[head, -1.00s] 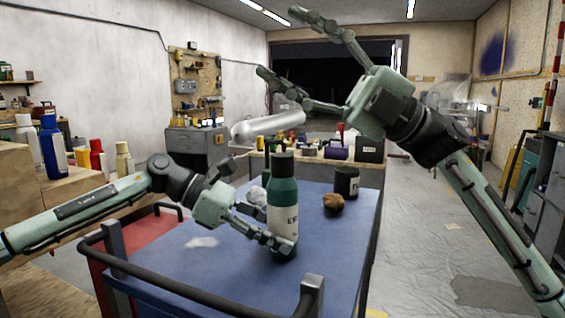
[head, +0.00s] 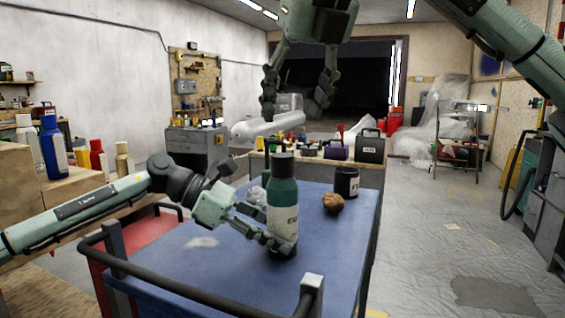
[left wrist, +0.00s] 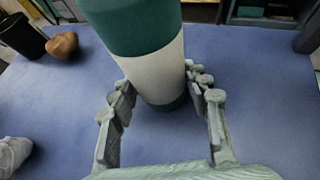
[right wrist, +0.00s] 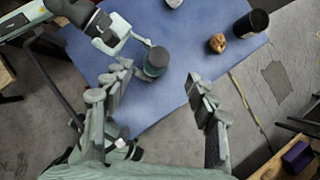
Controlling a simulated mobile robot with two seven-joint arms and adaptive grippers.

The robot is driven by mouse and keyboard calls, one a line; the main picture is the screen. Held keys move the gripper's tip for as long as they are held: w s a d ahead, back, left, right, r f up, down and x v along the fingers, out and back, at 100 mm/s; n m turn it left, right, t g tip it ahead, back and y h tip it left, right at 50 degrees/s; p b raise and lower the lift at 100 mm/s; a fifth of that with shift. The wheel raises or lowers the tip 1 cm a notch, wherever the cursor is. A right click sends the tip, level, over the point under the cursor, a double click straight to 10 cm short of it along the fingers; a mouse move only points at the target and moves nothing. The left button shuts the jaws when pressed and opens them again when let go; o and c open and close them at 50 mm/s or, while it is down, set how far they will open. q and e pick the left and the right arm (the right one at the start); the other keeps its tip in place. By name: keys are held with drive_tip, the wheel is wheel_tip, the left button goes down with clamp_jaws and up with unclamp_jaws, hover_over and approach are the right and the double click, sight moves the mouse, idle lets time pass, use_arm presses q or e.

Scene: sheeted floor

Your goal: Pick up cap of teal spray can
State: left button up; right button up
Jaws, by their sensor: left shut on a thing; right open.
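The teal spray can (head: 283,215) stands upright on the blue cart top, with a white label and a dark cap (head: 283,166). My left gripper (head: 282,244) is shut around the lower part of the can; in the left wrist view its fingers lie on both sides of the can (left wrist: 150,60), whose top is out of frame. My right gripper (head: 298,100) is open and empty, pointing down, high above the can. In the right wrist view the cap (right wrist: 157,57) shows from above, between and beyond the open fingertips (right wrist: 160,80).
A black cup (head: 347,182), a brown lump (head: 333,203) and crumpled white stuff (head: 256,196) are on the blue cart top (head: 210,275). The cart has a dark rail (head: 200,293) at its front. A bench with cases (head: 370,148) stands behind.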

sight(283, 155)
drive_tip(key=x, duration=1)
drive_tip(key=shift+s+f, duration=0.1)
drive_tip(key=shift+f, duration=0.1)
drive_tip(key=shift+c, duration=0.6)
drive_tip(key=c, duration=0.7)
